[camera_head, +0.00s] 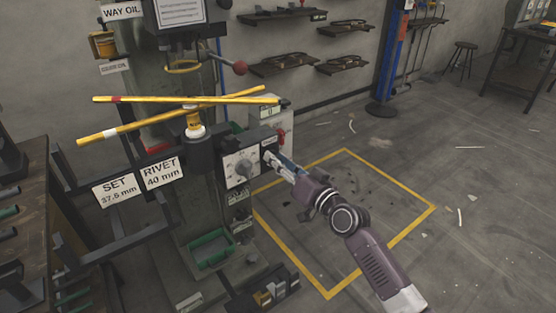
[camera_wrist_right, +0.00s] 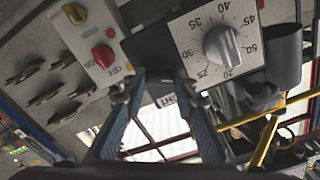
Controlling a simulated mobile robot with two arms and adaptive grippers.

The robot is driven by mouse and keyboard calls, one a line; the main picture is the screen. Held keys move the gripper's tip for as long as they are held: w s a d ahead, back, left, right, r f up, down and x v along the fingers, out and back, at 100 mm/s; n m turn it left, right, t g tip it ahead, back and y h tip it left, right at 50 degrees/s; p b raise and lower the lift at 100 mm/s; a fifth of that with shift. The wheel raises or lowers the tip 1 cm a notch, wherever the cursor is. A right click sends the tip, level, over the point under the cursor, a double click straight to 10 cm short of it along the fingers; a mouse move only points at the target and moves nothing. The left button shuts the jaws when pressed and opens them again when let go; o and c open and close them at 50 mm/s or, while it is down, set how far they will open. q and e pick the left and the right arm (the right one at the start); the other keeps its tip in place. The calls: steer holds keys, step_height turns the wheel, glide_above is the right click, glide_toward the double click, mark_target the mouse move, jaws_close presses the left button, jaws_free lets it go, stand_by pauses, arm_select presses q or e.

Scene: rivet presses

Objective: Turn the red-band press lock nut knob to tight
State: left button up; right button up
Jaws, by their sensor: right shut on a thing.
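The press (camera_head: 200,150) stands left of centre in the head view. My right gripper (camera_head: 271,159) is at the panel's right side. My left gripper is out of view.
A light control box with a red button (camera_wrist_right: 103,56) is close beside the fingers. A green tray (camera_head: 210,250) sits low on the press. SET (camera_head: 118,190) and RIVET (camera_head: 162,173) signs stick out left.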

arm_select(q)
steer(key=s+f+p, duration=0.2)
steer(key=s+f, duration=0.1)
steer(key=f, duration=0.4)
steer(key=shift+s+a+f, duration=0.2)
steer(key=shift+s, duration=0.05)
arm_select(e)
steer(key=shift+d+f+m, duration=0.1)
steer(key=shift+m, duration=2.95)
steer(key=shift+d+f+m, duration=0.1)
steer(key=shift+m, duration=2.95)
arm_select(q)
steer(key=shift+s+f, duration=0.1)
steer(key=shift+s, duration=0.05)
arm_select(e)
steer(key=o, duration=1.1)
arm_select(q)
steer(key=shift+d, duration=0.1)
